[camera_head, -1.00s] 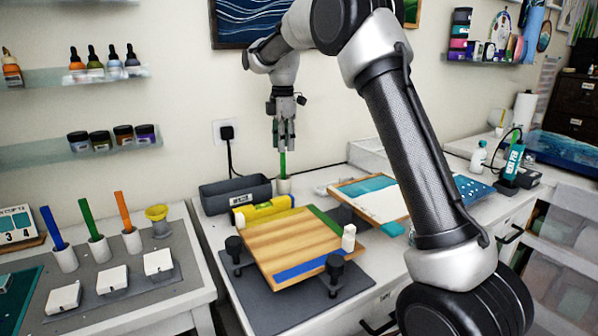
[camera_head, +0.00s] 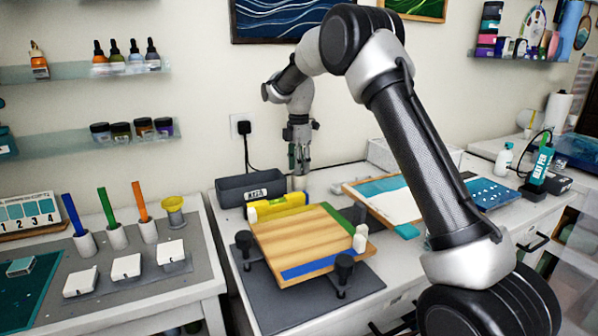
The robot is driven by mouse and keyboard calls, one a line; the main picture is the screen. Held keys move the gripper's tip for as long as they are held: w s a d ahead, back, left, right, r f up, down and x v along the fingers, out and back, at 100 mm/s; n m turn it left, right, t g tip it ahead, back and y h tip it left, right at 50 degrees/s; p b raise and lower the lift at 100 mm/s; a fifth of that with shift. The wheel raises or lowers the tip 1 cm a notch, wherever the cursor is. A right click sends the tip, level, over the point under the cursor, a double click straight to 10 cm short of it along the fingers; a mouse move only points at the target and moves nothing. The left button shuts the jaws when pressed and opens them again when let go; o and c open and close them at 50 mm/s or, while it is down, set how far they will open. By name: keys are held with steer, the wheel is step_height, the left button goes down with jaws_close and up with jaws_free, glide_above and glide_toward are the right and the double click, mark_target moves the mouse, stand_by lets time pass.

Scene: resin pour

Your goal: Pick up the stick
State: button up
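A green stick (camera_head: 291,157) stands upright in a small white holder (camera_head: 299,184) at the back of the work table. My gripper (camera_head: 299,170) points down over this holder, with its fingers low around or just beside the stick. Only a thin part of the green shows; the fingers hide the rest. I cannot tell whether the fingers press on it. A blue stick (camera_head: 73,215), another green stick (camera_head: 106,206) and an orange stick (camera_head: 140,202) stand in white holders on the left table.
A dark grey bin (camera_head: 245,189) stands left of my gripper, with a yellow level (camera_head: 277,204) in front. A wooden board (camera_head: 307,238) rests on a dark mat with clamps. A teal-and-white panel (camera_head: 385,202) lies to the right. The wall is close behind.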

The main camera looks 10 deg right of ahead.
jaws_close()
stand_by(0.3)
